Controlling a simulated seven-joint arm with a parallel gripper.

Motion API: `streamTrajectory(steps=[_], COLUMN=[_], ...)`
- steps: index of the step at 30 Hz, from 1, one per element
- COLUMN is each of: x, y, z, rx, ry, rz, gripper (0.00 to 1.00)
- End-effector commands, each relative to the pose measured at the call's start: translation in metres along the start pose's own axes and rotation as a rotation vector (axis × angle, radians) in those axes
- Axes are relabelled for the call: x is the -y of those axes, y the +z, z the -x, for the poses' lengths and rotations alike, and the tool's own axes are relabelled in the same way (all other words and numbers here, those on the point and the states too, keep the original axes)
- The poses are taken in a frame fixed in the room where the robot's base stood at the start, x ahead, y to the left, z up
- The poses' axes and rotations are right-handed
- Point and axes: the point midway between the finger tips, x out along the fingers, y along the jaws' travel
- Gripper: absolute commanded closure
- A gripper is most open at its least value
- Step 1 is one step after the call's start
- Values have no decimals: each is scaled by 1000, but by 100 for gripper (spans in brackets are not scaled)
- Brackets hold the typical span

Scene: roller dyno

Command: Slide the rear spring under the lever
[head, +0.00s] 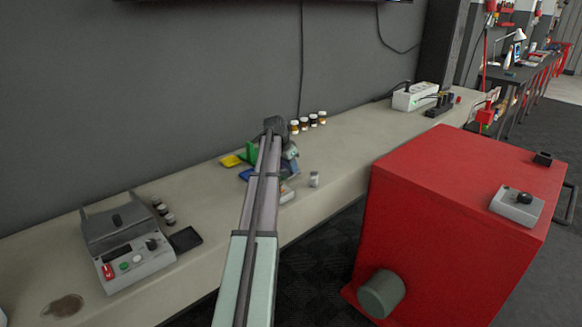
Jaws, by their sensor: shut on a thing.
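My arm reaches from the bottom of the head view to the middle of the bench and bends down at its far end. It hides my gripper's fingers and whatever they hold. I cannot make out the rear spring or the lever. Close around the arm's end are a green piece (251,149), a yellow tray (231,160) and a blue tray (245,175), partly covered by the arm. A small white piece (287,194) shows just right of the arm, too small to identify.
The long bench (345,150) runs along the wall. Several small jars (308,122) stand behind the arm, and a single jar (314,180) at right. A grey control device (130,250) and black tray (186,239) are at left. A red cabinet (440,210) stands in front.

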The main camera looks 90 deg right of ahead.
Motion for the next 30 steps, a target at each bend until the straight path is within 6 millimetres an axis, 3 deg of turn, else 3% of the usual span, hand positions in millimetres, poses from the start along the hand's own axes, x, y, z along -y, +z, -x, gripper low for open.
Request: streamTrajectory(steps=[7, 17, 27, 28, 30], x=[15, 87, 90, 90, 90], y=[-2, -2, 0, 0, 0], z=[0, -1, -1, -1, -1], rx=[0, 1, 0, 0, 0], ry=[0, -1, 1, 1, 1], rz=[1, 1, -1, -1, -1], gripper=[100, 100, 100, 75, 68])
